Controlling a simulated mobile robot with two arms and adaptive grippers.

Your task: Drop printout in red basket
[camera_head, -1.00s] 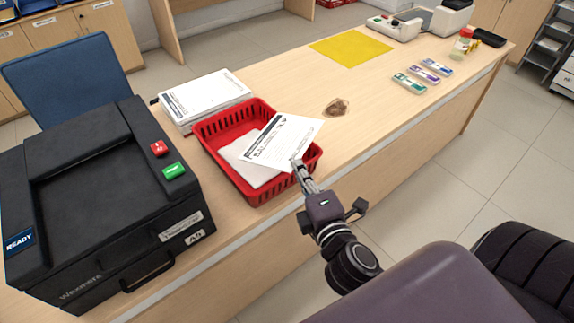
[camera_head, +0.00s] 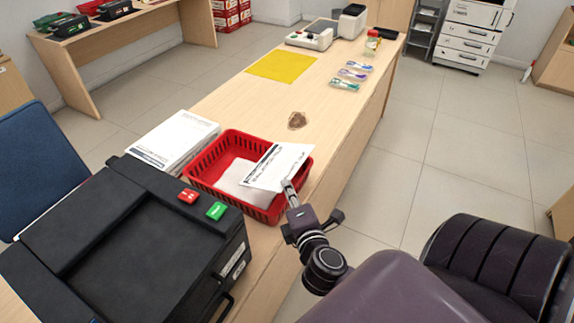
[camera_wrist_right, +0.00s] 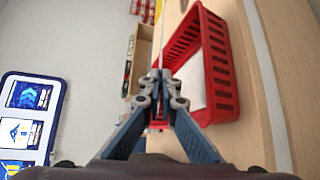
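The printout (camera_head: 279,163), a white sheet with black print, is tilted over the right part of the red basket (camera_head: 197,182). My right gripper (camera_head: 288,186) is shut on the sheet's near edge, at the basket's right rim. In the right wrist view the fingertips (camera_wrist_right: 160,76) are together, with the sheet (camera_wrist_right: 161,42) seen almost edge-on as a thin line. The red basket (camera_wrist_right: 216,62) is to their right there. Other white paper (camera_head: 236,179) lies inside the basket, partly hidden by the printout. My left gripper is not in view.
A black printer (camera_head: 130,245) with red and green buttons stands left of the basket. A paper stack (camera_head: 177,139) lies behind it. A brown object (camera_head: 297,120), a yellow mat (camera_head: 281,67) and small colored packs (camera_head: 351,74) are farther along the counter. Bare counter lies between them.

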